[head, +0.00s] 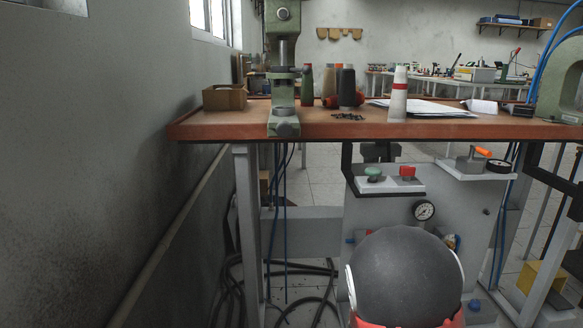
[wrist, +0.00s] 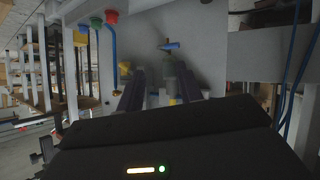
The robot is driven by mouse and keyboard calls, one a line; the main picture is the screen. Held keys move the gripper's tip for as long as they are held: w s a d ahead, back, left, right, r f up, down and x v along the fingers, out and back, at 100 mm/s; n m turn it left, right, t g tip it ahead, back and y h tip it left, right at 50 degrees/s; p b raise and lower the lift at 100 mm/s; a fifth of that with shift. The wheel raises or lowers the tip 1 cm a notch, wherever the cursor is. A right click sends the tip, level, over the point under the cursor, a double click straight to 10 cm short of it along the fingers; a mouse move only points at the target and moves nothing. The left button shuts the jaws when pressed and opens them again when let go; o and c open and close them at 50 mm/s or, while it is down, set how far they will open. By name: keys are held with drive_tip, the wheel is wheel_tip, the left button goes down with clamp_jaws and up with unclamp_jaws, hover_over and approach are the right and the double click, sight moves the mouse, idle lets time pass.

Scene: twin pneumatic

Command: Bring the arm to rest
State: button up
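In the wrist view my gripper (wrist: 156,80) shows as two dark fingers standing apart, with nothing seen held between them. The fingers point toward a grey panel (wrist: 205,40) with small fittings on it. A blue-handled fitting (wrist: 171,45) shows between and beyond the fingertips. I cannot tell whether the fingers touch anything. In the head view a rounded dark part of my own arm with white and red edges is low and right of centre, in front of the panel. My gripper is hidden there.
Dark hoses (head: 325,270) lie on the floor. A wall (head: 80,180) is left.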

drive_tip(key=s+a+r+g+y+p, duration=0.1)
drive_tip(key=s+a+r+y, duration=0.45)
drive_tip(key=r, duration=0.35)
drive_tip(key=s+a+r+n+g+p, duration=0.1)
drive_tip(key=s+r, duration=0.4)
drive_tip(key=s, duration=0.7)
drive_tip(key=s+a+r+n+g+p, duration=0.1)
drive_tip(key=s+r, duration=0.4)
drive_tip(key=s, duration=0.7)
drive_tip(key=shift+s+r+n+g, duration=0.2)
drive_tip(key=shift+r+n+g, duration=0.25)
drive_tip(key=shift+g, duration=0.45)
drive_tip(key=shift+a, duration=0.1)
